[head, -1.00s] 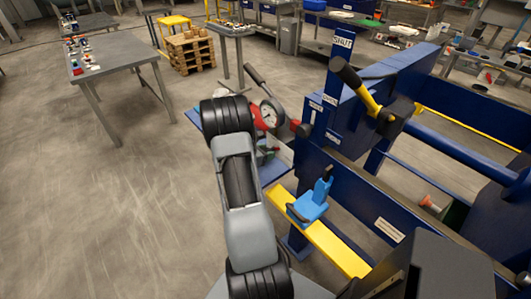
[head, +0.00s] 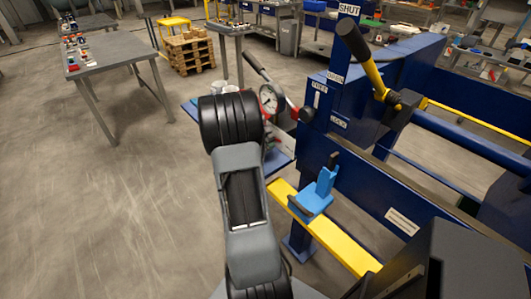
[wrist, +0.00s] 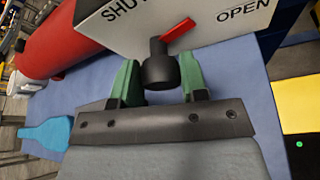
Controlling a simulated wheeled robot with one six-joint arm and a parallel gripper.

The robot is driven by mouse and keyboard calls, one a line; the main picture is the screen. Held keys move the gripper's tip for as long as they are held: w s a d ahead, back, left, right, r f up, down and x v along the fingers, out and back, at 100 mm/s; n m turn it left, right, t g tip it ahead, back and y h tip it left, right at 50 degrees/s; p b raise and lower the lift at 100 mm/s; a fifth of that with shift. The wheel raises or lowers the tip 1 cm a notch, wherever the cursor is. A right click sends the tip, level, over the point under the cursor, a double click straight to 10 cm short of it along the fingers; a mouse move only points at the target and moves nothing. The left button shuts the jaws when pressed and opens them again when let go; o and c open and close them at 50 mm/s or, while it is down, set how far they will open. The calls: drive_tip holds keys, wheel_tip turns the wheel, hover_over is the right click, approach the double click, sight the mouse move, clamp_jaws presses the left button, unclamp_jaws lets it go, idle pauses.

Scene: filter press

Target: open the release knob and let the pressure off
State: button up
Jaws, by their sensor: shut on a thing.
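The release knob (wrist: 160,68) is black with a red pointer (wrist: 179,35). It stands out from a pale box (wrist: 190,20) marked SHUT on the left and OPEN on the right in the wrist view. The pointer slants up and right, away from the SHUT word. My gripper (wrist: 162,90) has green fingers on both sides of the knob and is shut on it. In the head view my arm hides the knob and my fingers. A pressure gauge (head: 268,100) stands just beyond my wrist; its reading is too small to tell.
A red cylinder (wrist: 58,42) lies close left of the box, above a blue surface (wrist: 245,75). A yellow lever (head: 368,62) with a black grip rises from the blue press frame (head: 375,185). A light-blue tool (head: 318,193) sits on the yellow rail (head: 335,245). Open floor lies left.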

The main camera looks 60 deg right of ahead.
drive_tip(key=m+b, duration=0.1)
drive_tip(key=b, duration=0.2)
drive_tip(key=m+t+b, duration=0.1)
drive_tip(key=b, duration=0.3)
drive_tip(key=shift+s+f+h, duration=0.1)
drive_tip(key=shift+f+h, duration=0.25)
drive_tip(key=shift+h, duration=0.05)
drive_tip(key=shift+r+m+t+b, duration=0.2)
drive_tip(key=shift+m+t+b, duration=0.1)
drive_tip(key=shift+b, duration=0.4)
drive_tip(key=shift+r, duration=0.1)
drive_tip(key=o, duration=0.6)
drive_tip(key=shift+o, duration=0.2)
drive_tip(key=shift+a, duration=0.1)
drive_tip(key=v, duration=1.3)
drive_tip(key=shift+a+p, duration=0.4)
drive_tip(key=shift+p, duration=0.05)
